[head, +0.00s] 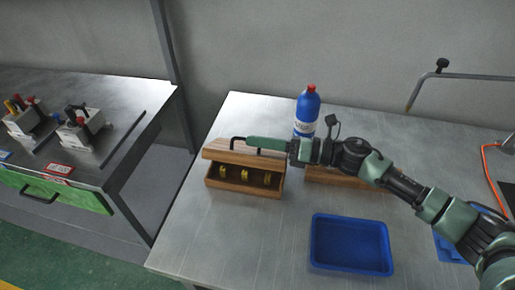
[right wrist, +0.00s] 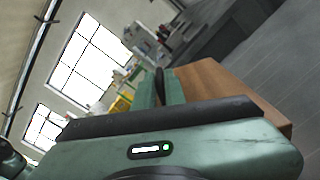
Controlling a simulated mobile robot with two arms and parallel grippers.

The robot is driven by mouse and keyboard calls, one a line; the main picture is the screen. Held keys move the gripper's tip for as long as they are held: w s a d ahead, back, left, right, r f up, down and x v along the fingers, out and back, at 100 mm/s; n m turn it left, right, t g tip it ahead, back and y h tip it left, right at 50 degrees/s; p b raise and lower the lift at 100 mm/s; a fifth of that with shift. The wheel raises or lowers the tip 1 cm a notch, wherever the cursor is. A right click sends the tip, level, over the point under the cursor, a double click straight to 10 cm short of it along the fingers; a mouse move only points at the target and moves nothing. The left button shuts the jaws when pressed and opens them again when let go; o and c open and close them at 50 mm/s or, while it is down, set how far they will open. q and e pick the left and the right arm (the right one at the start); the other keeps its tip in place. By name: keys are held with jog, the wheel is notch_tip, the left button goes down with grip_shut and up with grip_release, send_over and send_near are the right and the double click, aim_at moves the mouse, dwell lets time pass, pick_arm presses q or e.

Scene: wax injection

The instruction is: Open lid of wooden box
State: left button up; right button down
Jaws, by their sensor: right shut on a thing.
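The wooden box (head: 232,187) stands on the metal table with its inside showing from the front. Three yellow pieces (head: 245,174) sit in it. Its lid (head: 222,152) is raised and tilted at the back of the box; the lid also shows in the right wrist view (right wrist: 225,90). My right gripper (head: 254,143) reaches in from the right and is shut on the lid's black handle (head: 237,140). In the right wrist view, the dark handle (right wrist: 159,84) shows between the fingers. My left gripper is not in view.
A blue bottle with a red cap (head: 308,108) stands behind my right arm. Another wooden item (head: 335,179) lies partly hidden under the arm. An empty-looking blue tray (head: 350,268) is at the front. A second table with devices (head: 82,130) stands left, across a gap.

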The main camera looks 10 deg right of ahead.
jog(key=shift+w+d+r, duration=0.15)
jog(key=shift+w+r, duration=0.1)
jog(key=shift+w, duration=0.1)
dwell(0.3)
jog(key=c, duration=1.5)
grip_release()
notch_tip(320, 180, up, 20)
